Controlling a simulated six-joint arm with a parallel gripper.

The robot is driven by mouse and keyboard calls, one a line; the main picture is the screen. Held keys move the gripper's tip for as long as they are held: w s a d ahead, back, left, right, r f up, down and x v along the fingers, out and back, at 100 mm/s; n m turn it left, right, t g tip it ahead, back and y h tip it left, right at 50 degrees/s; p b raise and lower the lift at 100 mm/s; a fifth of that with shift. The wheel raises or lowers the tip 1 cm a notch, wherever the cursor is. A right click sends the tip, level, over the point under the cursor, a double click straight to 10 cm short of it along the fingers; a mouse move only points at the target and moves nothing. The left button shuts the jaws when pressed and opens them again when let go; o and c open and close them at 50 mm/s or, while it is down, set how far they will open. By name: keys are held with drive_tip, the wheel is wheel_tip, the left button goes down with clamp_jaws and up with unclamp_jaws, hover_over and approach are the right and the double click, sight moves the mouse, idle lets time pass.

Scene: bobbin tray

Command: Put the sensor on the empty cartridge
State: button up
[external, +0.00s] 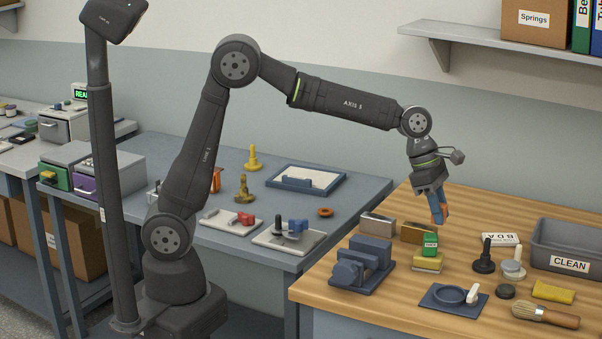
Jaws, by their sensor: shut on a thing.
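My gripper (438,217) points down above the wooden bench. A grey box-shaped piece (377,225) and a brown one (417,233) stand just left of the green block. I cannot tell which things are the sensor and the empty cartridge.
A blue fixture (362,264) stands at the bench's left. A dark plunger-like piece (484,258), a blue plate with a ring (452,297), a yellow cloth (553,291) and a brush (545,315) lie to the right. A grey bin (572,240) labelled CLEAN stands behind.

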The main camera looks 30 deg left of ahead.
drive_tip(key=s+d+r, duration=0.2)
drive_tip(key=s+d, duration=0.2)
drive_tip(key=d, duration=0.4)
drive_tip(key=s+d+r, duration=0.1)
drive_tip(key=s+d, duration=0.3)
drive_tip(key=d, duration=0.5)
hover_over(517, 265)
drive_tip(key=a, duration=0.2)
drive_tip(key=f, duration=0.6)
drive_tip(key=shift+d+f, duration=0.2)
drive_tip(key=shift+f, duration=2.1)
drive_tip(key=shift+f, duration=0.1)
drive_tip(key=o, duration=1)
drive_tip(key=v, duration=1.2)
